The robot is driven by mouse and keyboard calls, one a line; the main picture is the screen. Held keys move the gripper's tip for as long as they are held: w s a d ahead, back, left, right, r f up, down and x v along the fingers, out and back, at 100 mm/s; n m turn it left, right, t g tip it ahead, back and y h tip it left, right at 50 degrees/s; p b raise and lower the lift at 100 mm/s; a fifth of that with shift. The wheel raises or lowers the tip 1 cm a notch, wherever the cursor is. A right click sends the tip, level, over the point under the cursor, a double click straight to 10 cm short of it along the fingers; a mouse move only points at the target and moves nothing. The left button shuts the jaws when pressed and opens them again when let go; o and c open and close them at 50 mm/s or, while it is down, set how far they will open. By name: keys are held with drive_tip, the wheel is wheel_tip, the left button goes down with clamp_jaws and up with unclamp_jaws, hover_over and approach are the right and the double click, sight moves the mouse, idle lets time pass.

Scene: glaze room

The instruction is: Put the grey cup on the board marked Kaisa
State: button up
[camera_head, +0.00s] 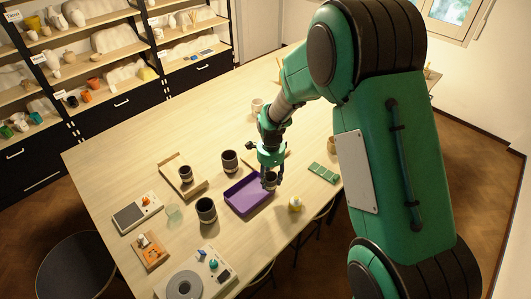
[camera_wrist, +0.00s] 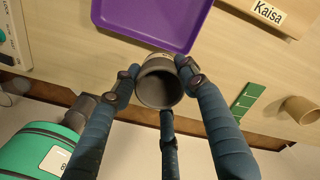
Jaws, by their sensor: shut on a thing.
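The grey cup (camera_wrist: 160,88) is between the fingers of my gripper (camera_wrist: 158,82) in the wrist view, its dark mouth facing the camera. My gripper is shut on it. In the head view, the gripper (camera_head: 271,182) holds the cup (camera_head: 270,179) over or beside the right end of the purple tray; I cannot tell its height. In the wrist view, the wooden board marked Kaisa (camera_wrist: 299,19) is at the upper right, apart from the cup. In the head view, a board (camera_head: 286,156) shows partly behind my gripper, its label not readable.
The purple tray (camera_head: 240,205) looks empty. Other cups stand left of it, including a dark one (camera_head: 206,211) and another (camera_head: 229,161). Green tiles (camera_head: 323,173) lie to the right. The table's far left is clear.

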drive_tip(key=w+d+f+m+p, duration=0.1)
drive_tip(key=w+m, duration=0.2)
drive_tip(key=w, duration=0.4)
drive_tip(key=shift+d+f, duration=0.3)
drive_tip(key=shift+d, duration=0.1)
drive_tip(key=shift+w, duration=0.2)
drive_tip(key=w+a+p, duration=0.1)
drive_tip(key=w+a, duration=0.1)
drive_tip(key=w, duration=0.5)
drive_tip(key=w+a+f+p, duration=0.1)
drive_tip(key=w, duration=0.7)
drive_tip(key=shift+w+a+f+p, duration=0.2)
drive_tip(key=shift+a+f+p, duration=0.05)
drive_tip(key=shift+a+p, duration=0.1)
drive_tip(key=shift+f+p, duration=0.5)
drive_tip(key=shift+f, duration=1.25)
drive_tip(key=shift+f, duration=0.15)
drive_tip(key=o, duration=1.2)
drive_tip(key=shift+o, duration=0.2)
